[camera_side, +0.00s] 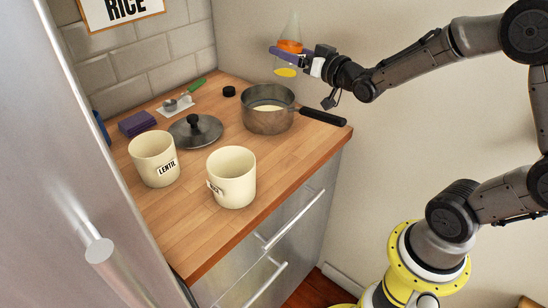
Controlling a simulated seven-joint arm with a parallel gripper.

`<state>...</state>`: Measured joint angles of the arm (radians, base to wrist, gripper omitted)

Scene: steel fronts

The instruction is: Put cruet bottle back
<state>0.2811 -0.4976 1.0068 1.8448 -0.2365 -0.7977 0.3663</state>
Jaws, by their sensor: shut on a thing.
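The cruet bottle (291,29) is clear, with an orange band and yellow at its lower end. It is upright in the air above the far right part of the wooden counter, above and beyond the pot. My gripper (290,49) has purple fingers and is shut on the cruet bottle around its middle. The arm reaches in from the right. The fingers partly hide the bottle.
A steel pot (268,118) with a dark handle stands below the bottle. The front counter strip is clear.

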